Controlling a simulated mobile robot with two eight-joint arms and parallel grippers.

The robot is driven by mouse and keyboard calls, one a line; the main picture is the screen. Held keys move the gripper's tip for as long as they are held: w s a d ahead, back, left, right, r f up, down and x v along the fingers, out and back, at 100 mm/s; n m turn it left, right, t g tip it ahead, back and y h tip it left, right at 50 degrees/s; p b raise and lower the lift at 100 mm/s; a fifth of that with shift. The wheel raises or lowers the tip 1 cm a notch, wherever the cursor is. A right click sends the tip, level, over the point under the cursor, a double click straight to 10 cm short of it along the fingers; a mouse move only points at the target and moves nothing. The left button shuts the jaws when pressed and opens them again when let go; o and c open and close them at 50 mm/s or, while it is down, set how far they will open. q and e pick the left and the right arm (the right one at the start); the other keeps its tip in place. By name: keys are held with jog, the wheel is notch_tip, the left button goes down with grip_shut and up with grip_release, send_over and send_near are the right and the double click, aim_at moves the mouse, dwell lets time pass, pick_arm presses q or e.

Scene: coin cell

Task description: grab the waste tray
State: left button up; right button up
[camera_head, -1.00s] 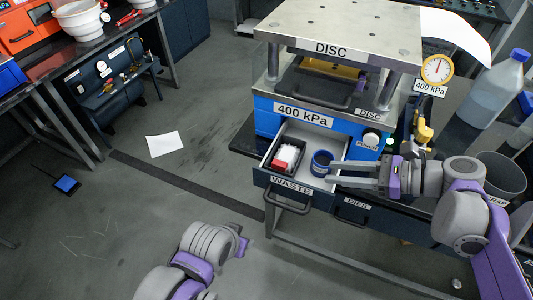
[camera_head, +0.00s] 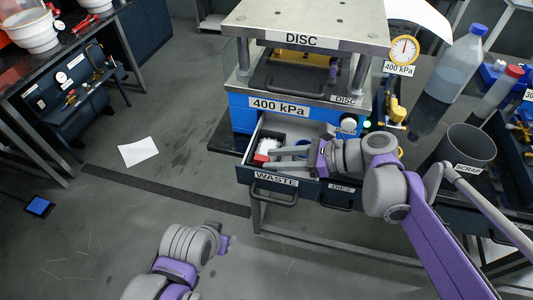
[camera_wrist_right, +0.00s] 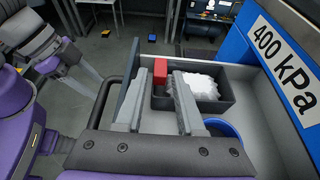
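The waste tray (camera_wrist_right: 232,96) is a small black box holding white crumpled material, with a red block (camera_wrist_right: 160,70) at its near-left edge. It sits inside the pulled-out drawer (camera_head: 256,133) labelled WASTE. My right gripper (camera_head: 268,158) reaches into the drawer from the right and partly hides the tray in the head view. In the right wrist view its two fingers (camera_wrist_right: 161,78) are apart, with the red block showing between their tips; contact cannot be told. My left gripper (camera_head: 224,244) is low over the floor, its fingers not clear.
A blue ring-shaped item (camera_wrist_right: 228,129) lies in the drawer beside the tray, under the right gripper. The blue press (camera_head: 240,108) with its metal plate stands above the drawer. A dark SCRAP bin (camera_head: 467,143) and a bottle (camera_head: 455,66) stand to the right.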

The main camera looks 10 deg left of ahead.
jog(key=x, duration=0.2)
jog(key=shift+a+f, duration=0.1)
jog(key=shift+a, duration=0.15)
grip_shut()
jog(key=shift+d, duration=0.1)
dwell(1.1)
